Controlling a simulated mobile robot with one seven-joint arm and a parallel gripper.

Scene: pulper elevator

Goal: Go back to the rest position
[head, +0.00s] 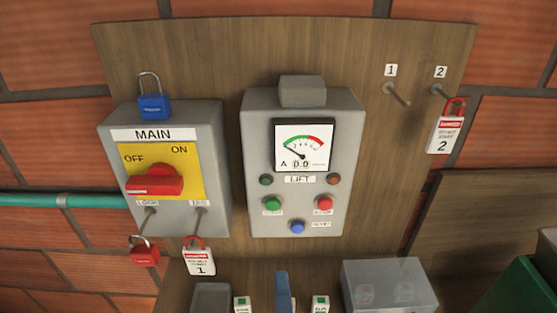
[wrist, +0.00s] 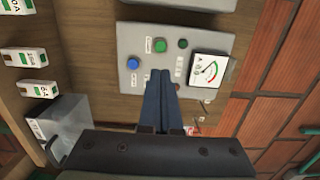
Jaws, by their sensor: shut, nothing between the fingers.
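My gripper (wrist: 160,75) is shut and empty. Its blue fingers lie together in the wrist view and overlap the lower part of the grey lift panel (wrist: 135,45); I cannot tell how far apart they are. In the head view the tip of my gripper (head: 284,285) shows at the bottom edge, below the panel (head: 255,200). The panel has a dial (head: 303,146) reading 0.0, a green button (head: 273,203), a red button (head: 323,203) and a blue button (head: 297,227).
The main switch box (head: 215,150) has a red handle (head: 155,182) pointing left toward OFF. A blue padlock (head: 153,104) is on top. Red padlock (head: 145,252) and tag 1 (head: 200,262) hang below; tag 2 (head: 445,135) hangs right. A clear box (head: 390,275) stands low right.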

